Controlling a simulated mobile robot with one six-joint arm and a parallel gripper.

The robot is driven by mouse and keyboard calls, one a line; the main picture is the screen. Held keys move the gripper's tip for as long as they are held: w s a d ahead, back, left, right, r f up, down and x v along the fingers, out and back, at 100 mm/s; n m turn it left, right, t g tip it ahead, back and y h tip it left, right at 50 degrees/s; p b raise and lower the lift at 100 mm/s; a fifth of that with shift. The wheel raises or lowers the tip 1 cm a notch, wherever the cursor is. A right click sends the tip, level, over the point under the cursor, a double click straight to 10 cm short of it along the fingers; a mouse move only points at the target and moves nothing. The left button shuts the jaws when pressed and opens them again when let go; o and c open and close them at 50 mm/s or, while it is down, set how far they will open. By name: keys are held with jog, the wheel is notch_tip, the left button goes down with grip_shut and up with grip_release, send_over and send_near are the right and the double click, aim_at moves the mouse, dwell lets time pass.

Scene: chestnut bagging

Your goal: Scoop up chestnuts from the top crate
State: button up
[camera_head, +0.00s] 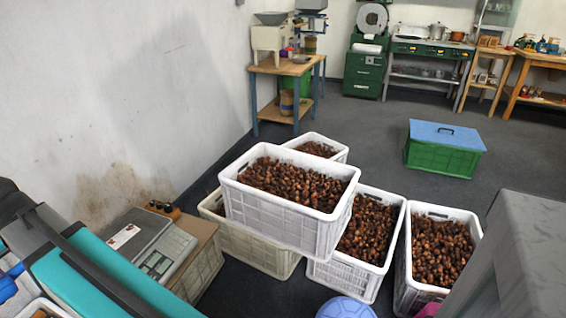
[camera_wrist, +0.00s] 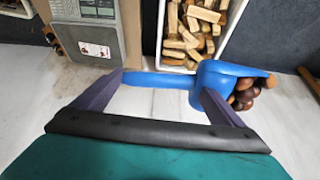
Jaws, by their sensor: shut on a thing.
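The top crate (camera_head: 328,225) is white plastic, full of brown chestnuts (camera_head: 287,183), and rests on other crates in the middle of the head view. My gripper (camera_wrist: 160,82) is shut on the handle of a blue scoop (camera_wrist: 218,78) in the wrist view. Several dark chestnuts (camera_wrist: 244,96) show at the scoop's open end. The top crate is not visible in the wrist view. In the head view my teal arm crosses the lower left, and I cannot clearly make out my gripper there.
White crates of chestnuts stand right of the stack (camera_head: 405,262) and behind it (camera_head: 341,157). A grey scale (camera_head: 150,243) sits left of the stack. A white crate of wood pieces (camera_wrist: 159,45) lies beyond the scoop. A green box with blue lid (camera_head: 443,160) stands on open floor.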

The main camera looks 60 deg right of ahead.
jog(key=shift+d, duration=0.1)
jog(key=s+d+f+m+g+h, duration=0.1)
jog(key=s+d+f+m+h, duration=0.15)
jog(key=d, duration=1.35)
jog(key=s+d+f+m+g+h, duration=0.1)
jog(key=s+d+m, duration=0.15)
jog(key=d, duration=1.45)
jog(key=s+d+f+m+g+h, duration=0.1)
jog(key=s+d+m+h, duration=0.15)
jog(key=d, duration=1.35)
jog(key=s+d+f+m+g, duration=0.2)
jog(key=s+d, duration=0.7)
jog(key=d, duration=0.2)
jog(key=s+d+f+m+g, duration=0.1)
jog(key=s+d+m+g, duration=0.15)
jog(key=s+d, duration=0.75)
jog(key=s+d+f+m+g, duration=0.1)
jog(key=s+d, duration=0.6)
jog(key=s, duration=0.3)
jog(key=s+d+f+m+g, duration=0.1)
jog(key=s+d+m, duration=0.1)
jog(key=s+d, duration=0.6)
jog(key=s, duration=0.3)
jog(key=shift+d+f+g+p, duration=0.2)
jog(key=shift+f+g+p, duration=0.1)
jog(key=shift+f+g, duration=0.1)
jog(key=shift+w+f, duration=0.1)
jog(key=shift+f, duration=0.1)
